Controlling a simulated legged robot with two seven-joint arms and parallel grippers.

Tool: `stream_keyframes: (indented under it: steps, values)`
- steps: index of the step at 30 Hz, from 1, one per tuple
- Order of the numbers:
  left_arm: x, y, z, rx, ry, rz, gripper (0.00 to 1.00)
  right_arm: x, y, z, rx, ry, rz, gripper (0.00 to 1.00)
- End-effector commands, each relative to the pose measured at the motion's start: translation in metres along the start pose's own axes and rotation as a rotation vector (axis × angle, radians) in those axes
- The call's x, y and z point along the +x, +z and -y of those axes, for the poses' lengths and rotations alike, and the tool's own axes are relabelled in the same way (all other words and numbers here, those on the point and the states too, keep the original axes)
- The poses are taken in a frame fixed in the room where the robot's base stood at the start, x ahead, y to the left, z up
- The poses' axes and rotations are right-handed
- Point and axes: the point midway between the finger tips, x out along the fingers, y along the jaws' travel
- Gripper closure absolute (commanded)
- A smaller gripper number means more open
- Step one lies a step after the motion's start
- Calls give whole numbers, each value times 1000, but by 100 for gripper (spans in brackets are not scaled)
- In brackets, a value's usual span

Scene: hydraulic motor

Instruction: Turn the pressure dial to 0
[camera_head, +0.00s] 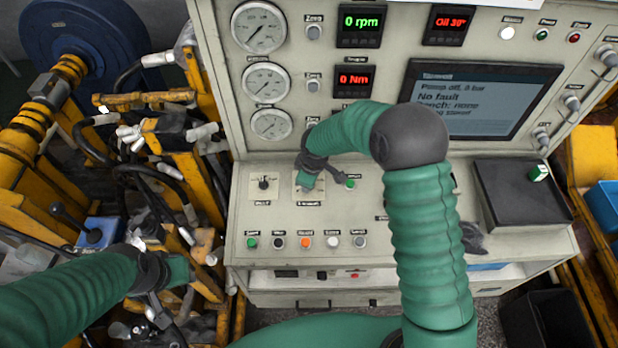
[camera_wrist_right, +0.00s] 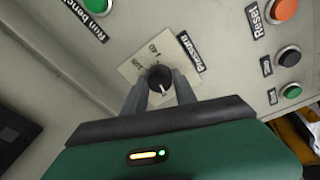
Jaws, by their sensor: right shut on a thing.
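The pressure dial (camera_wrist_right: 159,77) is a small black knob with a white pointer mark, on a pale marked plate (camera_wrist_right: 135,67) beside the "Pressure" label. Its pointer is toward the lower right in the right wrist view; the plate's figures are too small to read surely. My right gripper (camera_wrist_right: 161,88) has one finger on each side of the knob and is shut on it. In the head view my right gripper (camera_head: 309,180) hides the dial on the sloping panel. My left gripper (camera_head: 168,285) hangs at the lower left, away from the panel; its fingers are unclear.
A similar dial (camera_head: 264,183) sits just left. A row of push buttons (camera_head: 305,242) runs along the panel's front. Gauges (camera_head: 266,82) and a screen (camera_head: 480,100) are on the upright face above. Yellow machinery and hoses (camera_head: 150,130) crowd the left.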

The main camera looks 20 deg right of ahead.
Motion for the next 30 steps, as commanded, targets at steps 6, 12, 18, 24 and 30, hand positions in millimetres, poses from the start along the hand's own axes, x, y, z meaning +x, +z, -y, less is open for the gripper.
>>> stream_keyframes:
  steps: [6, 12, 18, 24, 30]
  values:
    - [-15, -4, 0, 0, 0, 0, 64, -4, -3, -4, -202, -14, -20, 100]
    - [-26, -6, 0, 0, 0, 0, 64, -4, -3, -4, -386, -32, -30, 100]
    - [-35, -8, 0, 0, 0, 0, 64, -3, -3, -3, -545, -48, -38, 100]
    - [-40, -10, 0, 0, 0, 0, 64, -3, -3, -3, -660, -59, -43, 100]
    - [-43, -10, 0, 0, 0, 0, 64, -2, -2, -3, -723, -66, -46, 100]
